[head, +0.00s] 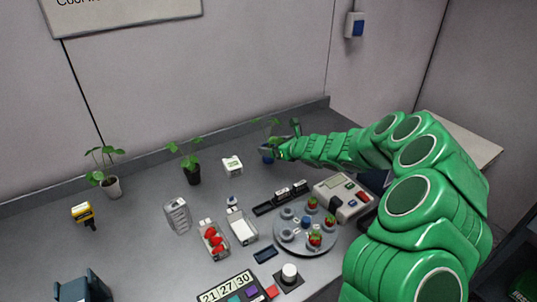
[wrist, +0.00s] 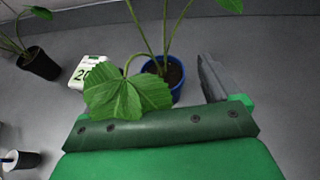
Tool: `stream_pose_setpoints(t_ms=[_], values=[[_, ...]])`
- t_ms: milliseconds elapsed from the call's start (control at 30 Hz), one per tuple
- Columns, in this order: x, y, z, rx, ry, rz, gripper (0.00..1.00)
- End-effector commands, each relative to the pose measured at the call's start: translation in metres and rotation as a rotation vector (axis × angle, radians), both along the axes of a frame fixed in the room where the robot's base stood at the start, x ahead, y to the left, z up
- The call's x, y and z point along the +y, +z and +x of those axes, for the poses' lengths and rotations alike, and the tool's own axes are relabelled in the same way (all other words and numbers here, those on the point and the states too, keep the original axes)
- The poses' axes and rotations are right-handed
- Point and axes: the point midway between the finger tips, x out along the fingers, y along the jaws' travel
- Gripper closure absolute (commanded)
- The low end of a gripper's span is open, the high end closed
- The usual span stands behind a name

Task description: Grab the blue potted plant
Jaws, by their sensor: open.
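The blue potted plant stands upright on the grey bench. Its blue pot (head: 267,157) shows at the end of my arm in the head view, partly covered by my gripper (head: 283,148). In the wrist view the blue pot (wrist: 178,93) sits just ahead of my gripper (wrist: 165,80), roughly between the finger lines. One dark finger shows right of the pot, with a small gap. A large green leaf (wrist: 128,92) hangs over the left side and hides the other finger. My gripper is open and holds nothing.
A small white box (head: 232,165) stands left of the blue pot. A round tray (head: 292,249) with berries and a grey device (head: 343,195) are in front.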

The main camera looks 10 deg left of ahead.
Motion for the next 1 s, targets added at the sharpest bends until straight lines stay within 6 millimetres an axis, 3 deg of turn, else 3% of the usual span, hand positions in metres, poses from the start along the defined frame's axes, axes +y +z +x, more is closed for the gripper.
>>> stream_pose_setpoints(t_ms=[100,367,800,1000], values=[[0.0,-0.011,0.0,0.003,-0.001,0.001,0.1],[0.003,-0.017,0.002,0.001,0.0,-0.001,0.1],[0.033,-0.033,0.023,0.001,-0.001,-0.003,0.1],[0.038,-0.034,0.025,0.0,-0.001,-0.002,0.1]])
